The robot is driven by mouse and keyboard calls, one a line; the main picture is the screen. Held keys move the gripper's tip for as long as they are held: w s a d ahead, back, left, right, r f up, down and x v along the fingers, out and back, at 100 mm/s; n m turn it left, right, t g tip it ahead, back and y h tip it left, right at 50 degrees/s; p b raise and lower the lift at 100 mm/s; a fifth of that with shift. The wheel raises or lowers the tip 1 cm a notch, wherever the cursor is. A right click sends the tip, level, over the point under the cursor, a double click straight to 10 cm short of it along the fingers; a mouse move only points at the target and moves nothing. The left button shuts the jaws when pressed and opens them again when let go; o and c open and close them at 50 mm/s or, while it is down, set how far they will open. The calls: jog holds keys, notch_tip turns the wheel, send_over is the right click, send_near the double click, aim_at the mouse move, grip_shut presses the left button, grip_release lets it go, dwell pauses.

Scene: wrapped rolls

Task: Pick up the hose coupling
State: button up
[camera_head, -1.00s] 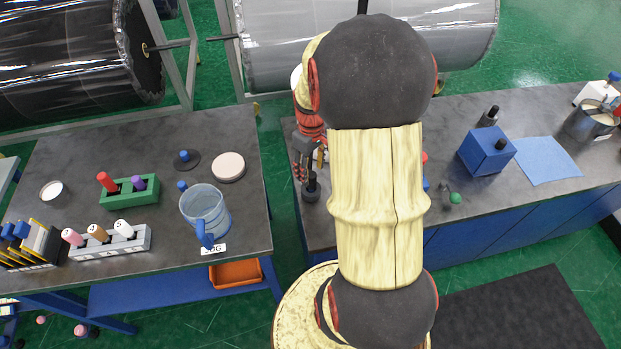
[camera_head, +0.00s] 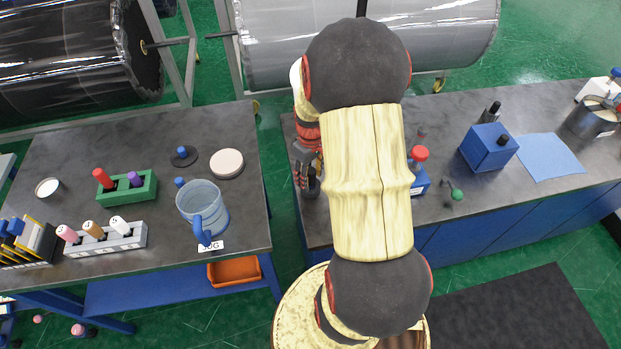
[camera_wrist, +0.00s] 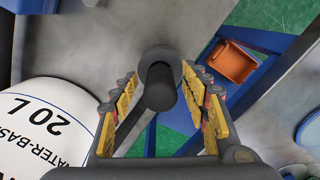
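A dark grey stubby cylinder with a wider round base (camera_wrist: 160,82), which looks like the hose coupling, stands on the grey bench top near its edge in the wrist view. My gripper (camera_wrist: 158,78) is open, with its yellow-padded fingers on either side of the cylinder. Gaps show between it and both fingers, and nothing is held. In the head view my gripper (camera_head: 305,170) is over the left end of the right bench, and the coupling (camera_head: 312,188) is mostly hidden behind the fingers.
A white 20 L container (camera_wrist: 45,125) stands close to my gripper. The right bench (camera_head: 440,130) also holds a blue box (camera_head: 487,150) and a red-topped blue item (camera_head: 419,180). A gap separates it from the left table (camera_head: 90,150), where a blue jug (camera_head: 203,208) stands near the edge.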

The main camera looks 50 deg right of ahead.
jog(key=c, duration=1)
jog(key=shift+c, duration=0.2)
jog(key=shift+r, duration=0.15)
